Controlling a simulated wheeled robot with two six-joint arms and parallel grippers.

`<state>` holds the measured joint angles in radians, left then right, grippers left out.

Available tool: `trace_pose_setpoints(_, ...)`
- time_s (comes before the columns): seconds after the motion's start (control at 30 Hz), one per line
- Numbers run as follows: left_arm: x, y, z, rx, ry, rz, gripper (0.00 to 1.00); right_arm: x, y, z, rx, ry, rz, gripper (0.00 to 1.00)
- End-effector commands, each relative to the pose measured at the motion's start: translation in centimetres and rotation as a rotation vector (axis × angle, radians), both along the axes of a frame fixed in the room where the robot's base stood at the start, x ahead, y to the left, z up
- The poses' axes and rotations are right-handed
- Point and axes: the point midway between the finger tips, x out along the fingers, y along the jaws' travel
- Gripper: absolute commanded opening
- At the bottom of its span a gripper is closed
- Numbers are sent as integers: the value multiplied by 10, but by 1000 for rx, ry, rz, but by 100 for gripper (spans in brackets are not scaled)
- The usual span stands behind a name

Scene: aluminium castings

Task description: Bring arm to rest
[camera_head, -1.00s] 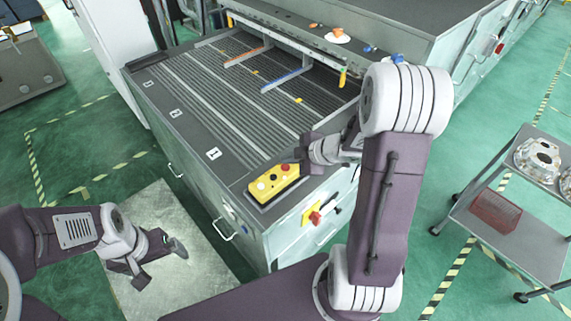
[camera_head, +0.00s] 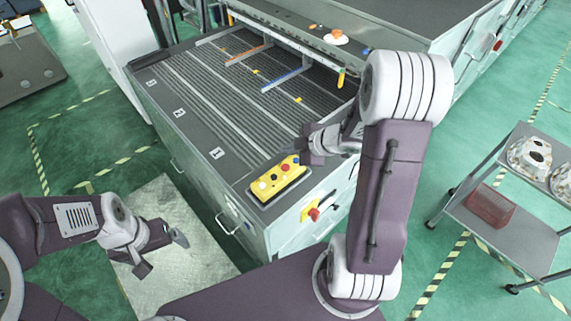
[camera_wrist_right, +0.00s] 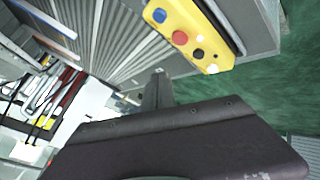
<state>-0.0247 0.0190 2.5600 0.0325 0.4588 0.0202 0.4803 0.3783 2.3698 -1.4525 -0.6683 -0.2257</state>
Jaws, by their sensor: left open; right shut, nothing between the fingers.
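My right arm (camera_head: 385,190) rises from my base and bends over toward the machine. My right gripper (camera_head: 305,147) is beside the yellow control box (camera_head: 278,178), just right of it, and is shut and empty. In the right wrist view the gripper (camera_wrist_right: 158,90) points toward the machine, with the control box (camera_wrist_right: 190,35) above it. The box has several coloured buttons. My left gripper (camera_head: 160,254) is open and empty, low at the left above a pale floor plate.
The grey machine (camera_head: 180,105) with a slatted top fills the centre. A yellow-and-red switch (camera_head: 313,213) sits on its front. At right a trolley (camera_head: 520,235) carries castings (camera_head: 530,154) and a red basket (camera_head: 491,207). Green floor lies between them.

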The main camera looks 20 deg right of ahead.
Motion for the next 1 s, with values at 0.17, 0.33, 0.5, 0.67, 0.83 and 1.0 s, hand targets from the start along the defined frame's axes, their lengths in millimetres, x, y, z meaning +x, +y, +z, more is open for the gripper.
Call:
trace_pose_setpoints(0.17, 0, 0, -1, 0, 0, 0, 92, 0, 0, -1, 0, 0, 0, 0)
trace_pose_setpoints(0.33, 0, 0, -1, 0, 0, 0, 92, 0, 0, 0, 0, 0, 0, 0)
trace_pose_setpoints(0.5, 0, 0, -1, 0, 0, 0, 92, 0, 0, 0, 0, 0, 0, 0)
trace_pose_setpoints(0.67, 0, 0, -1, 0, 0, 0, 92, 3, -3, 1, -7, 5, -44, 0)
trace_pose_setpoints(0.83, 0, 0, 0, 0, 0, 0, 92, 5, -25, 8, -18, 99, -445, 0)
trace_pose_setpoints(1.0, 0, 0, -1, 0, 0, 0, 92, -41, -23, 3, 70, 299, -855, 0)
